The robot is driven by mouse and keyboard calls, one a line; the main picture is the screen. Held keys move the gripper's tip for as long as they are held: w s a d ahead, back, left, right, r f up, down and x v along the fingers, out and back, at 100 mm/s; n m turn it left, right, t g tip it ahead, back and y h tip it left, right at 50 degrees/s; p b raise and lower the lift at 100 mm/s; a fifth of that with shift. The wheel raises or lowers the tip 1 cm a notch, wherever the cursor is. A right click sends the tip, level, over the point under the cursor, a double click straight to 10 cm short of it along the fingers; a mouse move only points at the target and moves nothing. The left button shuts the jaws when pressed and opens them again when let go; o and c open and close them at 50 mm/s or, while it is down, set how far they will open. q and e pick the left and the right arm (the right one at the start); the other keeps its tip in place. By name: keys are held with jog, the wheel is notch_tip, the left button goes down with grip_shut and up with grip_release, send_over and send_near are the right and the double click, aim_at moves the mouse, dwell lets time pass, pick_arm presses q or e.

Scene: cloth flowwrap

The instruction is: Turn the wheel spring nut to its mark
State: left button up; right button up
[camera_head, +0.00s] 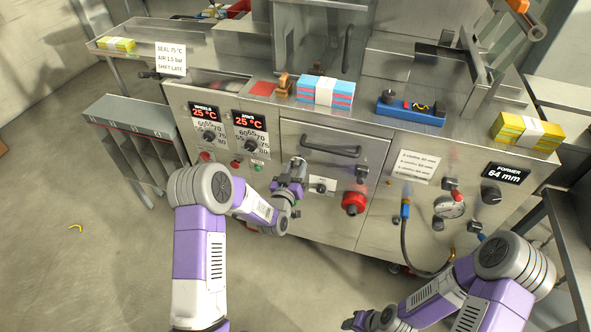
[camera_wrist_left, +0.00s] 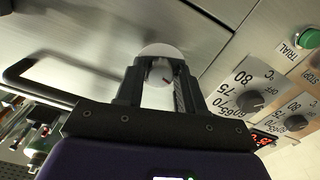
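My left gripper (camera_head: 290,182) is in front of the machine's front panel, just left of the drawer handle. In the left wrist view its two fingers (camera_wrist_left: 160,85) are spread apart. A pale round disc with a small red mark (camera_wrist_left: 160,53) shows at and between the fingertips; it may be the wheel spring nut's dial. I cannot tell whether the fingers touch it. In the head view the gripper hides this spot. My right gripper (camera_head: 362,321) is low at the bottom edge, away from the panel; its fingers are unclear.
Two temperature dials (camera_head: 209,135) with 25 °C displays are left of the gripper. A green button (camera_wrist_left: 309,38) is nearby. The drawer handle (camera_head: 331,146), a small knob (camera_head: 321,188) and a big red knob (camera_head: 354,203) are to the right. A hose (camera_head: 405,235) hangs further right.

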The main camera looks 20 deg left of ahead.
pick_arm(q)
grip_shut()
jog(key=shift+m, duration=0.3)
jog(key=m, duration=0.4)
jog(key=shift+m, duration=2.5)
jog(key=shift+o, duration=1.9)
grip_release()
